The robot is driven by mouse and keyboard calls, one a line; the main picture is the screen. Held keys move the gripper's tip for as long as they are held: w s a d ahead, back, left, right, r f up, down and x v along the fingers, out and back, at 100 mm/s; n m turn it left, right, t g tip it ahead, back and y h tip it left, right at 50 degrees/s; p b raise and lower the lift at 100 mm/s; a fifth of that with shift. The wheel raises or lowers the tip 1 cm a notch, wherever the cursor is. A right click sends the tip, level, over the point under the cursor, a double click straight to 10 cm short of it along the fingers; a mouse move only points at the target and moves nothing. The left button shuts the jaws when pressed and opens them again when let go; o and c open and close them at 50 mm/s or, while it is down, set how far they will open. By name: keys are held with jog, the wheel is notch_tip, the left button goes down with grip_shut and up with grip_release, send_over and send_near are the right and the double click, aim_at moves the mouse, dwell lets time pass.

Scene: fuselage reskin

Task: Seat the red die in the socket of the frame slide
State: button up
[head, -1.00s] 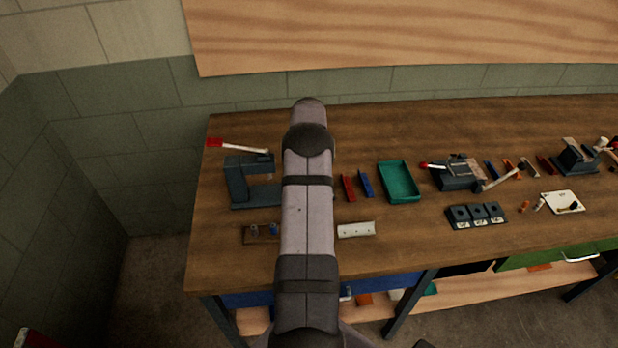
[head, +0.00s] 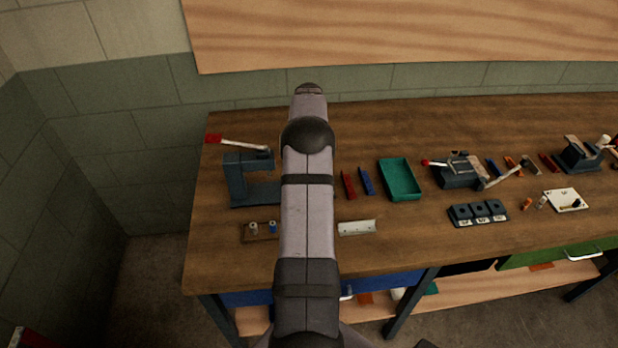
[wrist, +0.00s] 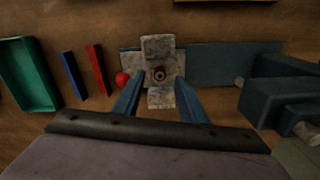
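My gripper (wrist: 158,88) has its two blue fingers apart, over a grey speckled block in the wrist view. That block, apparently the frame slide (wrist: 158,48), sits on a long blue-grey bar and has a round socket (wrist: 160,73) between my fingertips. In the head view my arm hides my gripper and the slide.
The C-shaped frame (head: 236,184) shows left of my arm, with a red-tipped lever (head: 240,143) behind. A wooden holder (head: 248,237) carries small dies in front. Right of my arm are red (head: 348,184) and blue (head: 366,181) bars and a green tray (head: 401,192).

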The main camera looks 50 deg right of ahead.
jog(key=shift+r+b, duration=0.5)
jog(key=shift+r, duration=1.6)
jog(key=shift+w+a+r, duration=0.1)
jog(key=shift+a+r, duration=0.05)
jog(key=shift+a, duration=0.1)
jog(key=w+a+r+n+p, duration=0.1)
jog(key=a+r+n+p, duration=0.3)
jog(key=a, duration=0.9)
jog(key=w+a+r+n+p, duration=0.2)
jog(key=a+r, duration=0.3)
jog(key=a, duration=0.7)
jog(key=s+a+r+n+p, duration=0.1)
jog(key=s+a+n+p, duration=0.3)
jog(key=s+a, duration=1.1)
jog(key=a+n, duration=0.1)
jog(key=a, duration=0.3)
jog(key=shift+s+r, duration=0.15)
jog(key=shift+s, duration=0.1)
